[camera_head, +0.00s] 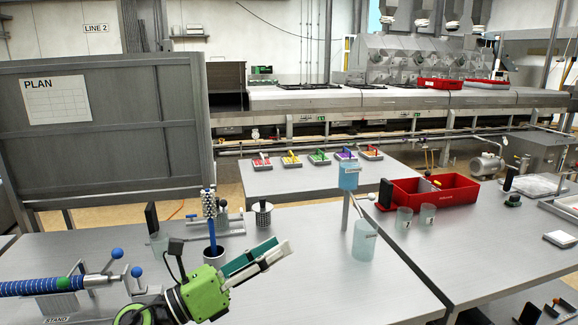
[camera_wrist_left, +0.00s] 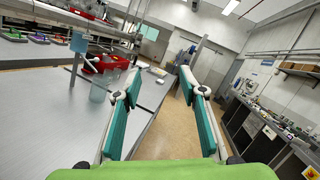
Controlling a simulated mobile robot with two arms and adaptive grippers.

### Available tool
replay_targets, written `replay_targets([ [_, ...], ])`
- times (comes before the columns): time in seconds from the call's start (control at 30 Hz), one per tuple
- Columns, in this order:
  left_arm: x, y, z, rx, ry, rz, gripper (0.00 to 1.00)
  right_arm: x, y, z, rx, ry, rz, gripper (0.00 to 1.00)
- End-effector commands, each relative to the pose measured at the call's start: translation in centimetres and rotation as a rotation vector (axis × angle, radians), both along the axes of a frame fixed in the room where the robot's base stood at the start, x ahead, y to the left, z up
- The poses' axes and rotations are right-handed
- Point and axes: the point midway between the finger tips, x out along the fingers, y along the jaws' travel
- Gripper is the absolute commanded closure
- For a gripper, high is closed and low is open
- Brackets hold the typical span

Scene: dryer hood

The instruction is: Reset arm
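My left arm's gripper (camera_head: 276,250) with a green body reaches in above the near table (camera_head: 310,290), pointing up and to the right. In the left wrist view the two teal-padded fingers of this gripper (camera_wrist_left: 160,84) stand apart, with nothing between them but the floor and the room beyond. It appears to hang clear of the table's objects. My right gripper is in neither view.
A blue ribbed tool (camera_head: 45,286) lies on a stand at left. A blue-handled brush (camera_head: 210,215) stands in a dark cup. A clear beaker (camera_head: 364,240) stands by a post with a light-blue container (camera_head: 349,178). A red bin (camera_head: 430,195) is on the right table.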

Motion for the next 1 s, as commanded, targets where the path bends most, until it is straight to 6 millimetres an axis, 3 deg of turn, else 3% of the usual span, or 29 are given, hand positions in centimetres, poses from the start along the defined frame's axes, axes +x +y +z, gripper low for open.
replay_targets([
  [0.1, 0.7, 2.9, 0.6, -0.369, 0.233, 0.126, 0.62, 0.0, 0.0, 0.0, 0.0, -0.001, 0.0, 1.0],
  [0.2, 1.4, 6.8, -1.1, -0.66, 0.444, 0.249, 0.62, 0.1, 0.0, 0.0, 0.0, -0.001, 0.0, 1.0],
  [0.27, 1.6, 9.3, -3.3, -0.827, 0.579, 0.331, 0.62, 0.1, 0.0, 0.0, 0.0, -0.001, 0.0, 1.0],
  [0.37, 0.7, 13.3, -8.5, -1.091, 0.808, 0.483, 0.62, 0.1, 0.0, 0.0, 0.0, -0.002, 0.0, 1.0],
  [0.43, -0.9, 15.7, -13.1, -1.264, 0.972, 0.602, 0.62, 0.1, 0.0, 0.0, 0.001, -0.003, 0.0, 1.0],
  [0.57, -5.8, 18.3, -21.3, -1.529, 1.244, 0.83, 0.62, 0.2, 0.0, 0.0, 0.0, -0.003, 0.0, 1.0],
  [0.7, -12.8, 19.1, -28.3, -1.736, 1.485, 1.076, 0.62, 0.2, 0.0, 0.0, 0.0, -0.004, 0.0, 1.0],
  [0.83, -18.7, 18.8, -32.2, -1.85, 1.641, 1.263, 0.62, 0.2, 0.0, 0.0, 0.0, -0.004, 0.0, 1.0],
  [1.0, -25.3, 17.9, -35.0, -1.938, 1.788, 1.474, 0.62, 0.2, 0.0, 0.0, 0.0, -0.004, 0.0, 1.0],
])
